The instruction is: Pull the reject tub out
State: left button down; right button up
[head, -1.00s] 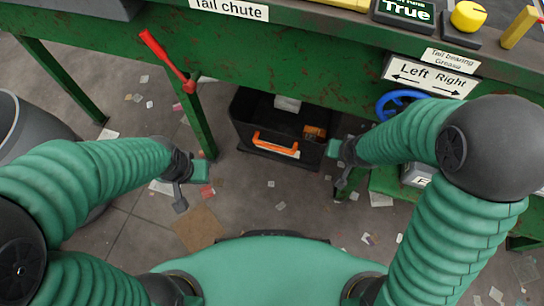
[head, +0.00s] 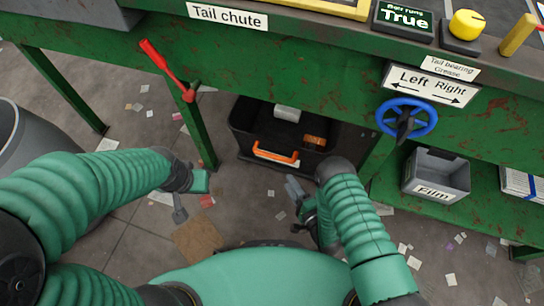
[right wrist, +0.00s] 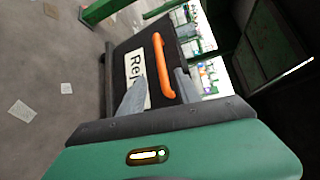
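The reject tub (head: 245,125) is a black bin on the floor under the green belt frame. Its front carries an orange handle (head: 276,152) and a white label. In the right wrist view the handle (right wrist: 163,65) shows beside the label (right wrist: 137,78), whose visible letters read "Re". My right gripper (head: 290,204) is in front of the tub, low and right of the handle. In the wrist view its two fingers are apart, with the handle beyond them and nothing held. My left gripper (head: 182,205) hangs left of the tub, apart from it; its finger gap is not clear.
A green leg with a red lever (head: 165,66) stands left of the tub. A blue handwheel (head: 407,117) sticks out at the right, above a grey "Film" box (head: 436,175) on a low shelf. A grey bin (head: 30,135) stands far left. Floor before the tub has scattered scraps.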

jog(key=b+x, duration=0.6)
jog(key=x, duration=0.8)
jog(key=shift+f, duration=0.15)
jog(key=shift+w+a+b, duration=0.25)
jog(key=shift+w+b, duration=0.05)
jog(key=shift+w, duration=0.3)
jog(key=c, duration=0.8)
grip_shut()
jog(key=shift+s, duration=0.15)
